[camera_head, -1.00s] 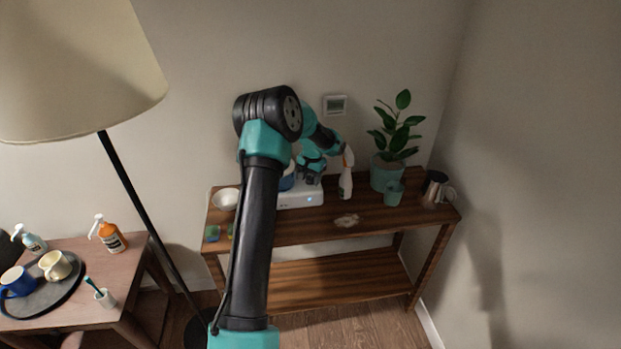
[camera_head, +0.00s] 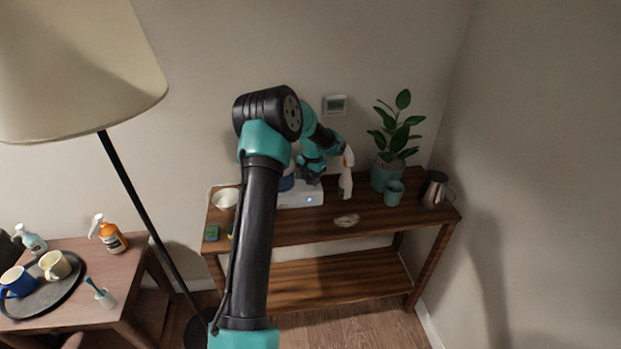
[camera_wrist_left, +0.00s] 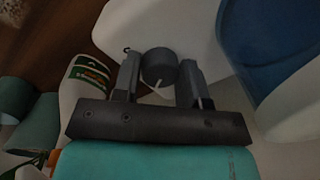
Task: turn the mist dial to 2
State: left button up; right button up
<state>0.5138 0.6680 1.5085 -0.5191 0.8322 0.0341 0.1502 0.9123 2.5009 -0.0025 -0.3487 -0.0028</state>
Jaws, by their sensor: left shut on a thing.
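The mist dial (camera_wrist_left: 158,66) is a dark round knob with a pale pointer, seen in the left wrist view. My left gripper (camera_wrist_left: 160,78) is shut on it, one finger on each side. The dial belongs to a white humidifier base (camera_head: 301,198) with a small blue light, standing on the wooden shelf table. Its blue tank (camera_wrist_left: 265,45) shows at the right of the left wrist view. In the head view my left arm hides part of the humidifier, and the dial cannot be made out. I cannot read any dial marks. My right gripper is not in view.
A white spray bottle (camera_head: 346,176) stands close right of the humidifier. Farther right are a potted plant (camera_head: 387,172), a teal cup (camera_head: 393,193) and a metal jug (camera_head: 434,190). A white bowl (camera_head: 226,198) is at the left. The wooden table (camera_head: 400,222) has bare room at front right.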

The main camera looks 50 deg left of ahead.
pick_arm(q)
jog(key=shift+a+m+t, duration=0.1)
jog(key=shift+m+t, duration=0.2)
jog(key=shift+m, duration=2.8)
jog(key=o, duration=0.6)
jog(key=shift+o, duration=0.2)
jog(key=shift+r, duration=0.15)
notch_tip(320, 180, up, 17)
jog(key=d, duration=0.1)
jog(key=shift+s+d, duration=0.15)
jog(key=shift+s, duration=0.1)
